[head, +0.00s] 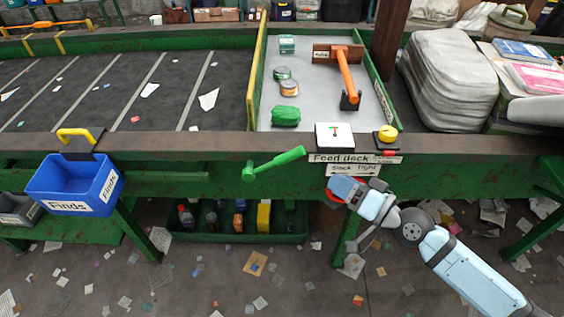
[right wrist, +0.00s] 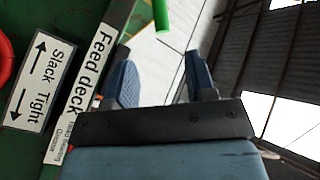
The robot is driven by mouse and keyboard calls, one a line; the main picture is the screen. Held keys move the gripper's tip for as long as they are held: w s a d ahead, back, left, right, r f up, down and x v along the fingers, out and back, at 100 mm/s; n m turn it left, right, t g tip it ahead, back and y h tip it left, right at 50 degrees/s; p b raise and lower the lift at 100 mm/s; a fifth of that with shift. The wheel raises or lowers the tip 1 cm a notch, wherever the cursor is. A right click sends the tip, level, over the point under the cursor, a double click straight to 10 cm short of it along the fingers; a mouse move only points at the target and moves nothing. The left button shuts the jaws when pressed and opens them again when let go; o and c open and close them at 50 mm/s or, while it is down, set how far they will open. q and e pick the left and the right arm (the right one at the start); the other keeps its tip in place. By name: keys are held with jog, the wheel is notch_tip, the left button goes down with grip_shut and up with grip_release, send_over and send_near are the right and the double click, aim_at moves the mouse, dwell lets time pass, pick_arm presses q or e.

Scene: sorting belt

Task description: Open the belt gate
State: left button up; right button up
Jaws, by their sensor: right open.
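A yellow-topped divider (head: 257,70), which looks like the belt gate, stands between the dark belt (head: 110,90) and the pale feed deck (head: 300,110). A green lever (head: 273,163) sticks out from the front beam, tilted up to the right. A green bar, probably this lever (right wrist: 161,14), shows at the top of the right wrist view. My right gripper (head: 342,188) is in front of the beam, below the "Feed deck" label (head: 340,158) and right of the lever, apart from it. In the right wrist view its fingers (right wrist: 160,80) are apart with nothing between them. My left gripper is out of view.
A red part (head: 334,197), mostly hidden behind my right gripper, sits by the "Slack Tight" label (head: 350,170). An orange-handled lever (head: 345,75), cans (head: 286,80) and a green lump (head: 286,116) are on the deck. A blue "Finds" bin (head: 75,185) hangs at left.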

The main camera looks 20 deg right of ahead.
aim_at(297, 156)
jog(key=p+x, duration=0.2)
jog(key=x, duration=1)
jog(key=shift+w+a+r+p, duration=0.15)
jog(key=shift+w+a+p, duration=0.1)
jog(key=shift+p, duration=0.15)
jog(key=shift+w+a, duration=0.3)
jog(key=shift+w, duration=0.25)
grip_shut()
